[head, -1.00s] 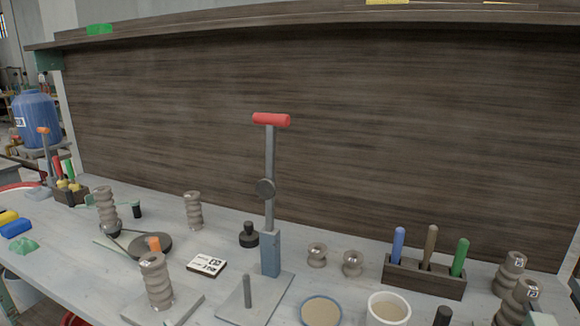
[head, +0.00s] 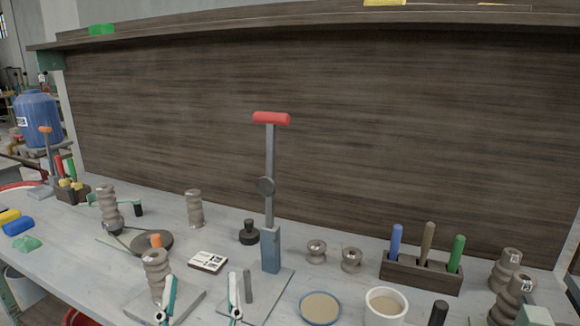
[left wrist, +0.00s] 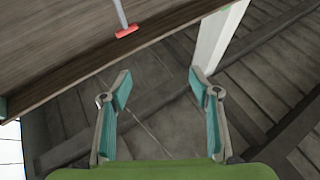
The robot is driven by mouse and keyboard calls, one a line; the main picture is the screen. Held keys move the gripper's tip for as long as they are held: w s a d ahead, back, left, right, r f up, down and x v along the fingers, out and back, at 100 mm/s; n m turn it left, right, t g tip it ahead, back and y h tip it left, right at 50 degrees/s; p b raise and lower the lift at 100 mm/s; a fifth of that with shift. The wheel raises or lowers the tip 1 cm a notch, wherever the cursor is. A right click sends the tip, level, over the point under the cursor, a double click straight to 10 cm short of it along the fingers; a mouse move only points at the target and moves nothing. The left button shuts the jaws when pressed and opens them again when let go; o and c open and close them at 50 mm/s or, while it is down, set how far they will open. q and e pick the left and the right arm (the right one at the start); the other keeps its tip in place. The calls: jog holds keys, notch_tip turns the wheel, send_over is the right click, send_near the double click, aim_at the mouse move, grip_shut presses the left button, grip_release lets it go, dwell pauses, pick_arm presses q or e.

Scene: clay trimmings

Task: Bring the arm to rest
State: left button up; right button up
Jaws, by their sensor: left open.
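My left gripper (head: 201,298) shows at the bottom of the head view, its two teal-lined fingers apart with nothing between them. One finger is in front of the ribbed grey insulator-like piece (head: 155,262) with an orange top. The other is in front of the base of the upright press (head: 270,190), beside a short grey post. I cannot tell if they touch. In the left wrist view, the gripper (left wrist: 160,88) is open and empty, with floor boards behind it. The right gripper is not in view.
The press has a red handle (head: 271,118). A tool block (head: 421,272) with blue, brown and green handles stands at right. A white cup (head: 385,304) and round dish (head: 320,308) are near the front. A dark back panel (head: 400,120) closes the bench.

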pick_arm(q)
jog(key=s+d+f+m+g+h, duration=0.2)
jog(key=d+f+m+g+h, duration=0.35)
jog(key=f, duration=0.35)
jog(key=s+d+f+m+g+h, duration=0.1)
jog(key=d+f+m+g+h, duration=0.4)
jog(key=f, duration=0.3)
jog(key=s+a+f+n+g+y, duration=0.2)
jog(key=s+a+f+n+g, duration=0.25)
jog(key=f, duration=0.75)
jog(key=s+a+f+n+g+y, duration=0.1)
jog(key=s+a+f+g+y, duration=0.25)
jog(key=s+a, duration=0.25)
jog(key=s+a+f+n+g+y, duration=0.2)
jog(key=s+a+f, duration=0.25)
jog(key=a, duration=0.25)
notch_tip(320, 180, down, 26)
jog(key=s+g, duration=0.1)
jog(key=s, duration=0.2)
jog(key=s+a+f+g, duration=0.1)
jog(key=s+a+f, duration=0.1)
jog(key=s+f, duration=1.4)
jog(key=shift+s+a+m, duration=0.2)
jog(key=shift+a+m, duration=0.1)
jog(key=shift+a, duration=0.1)
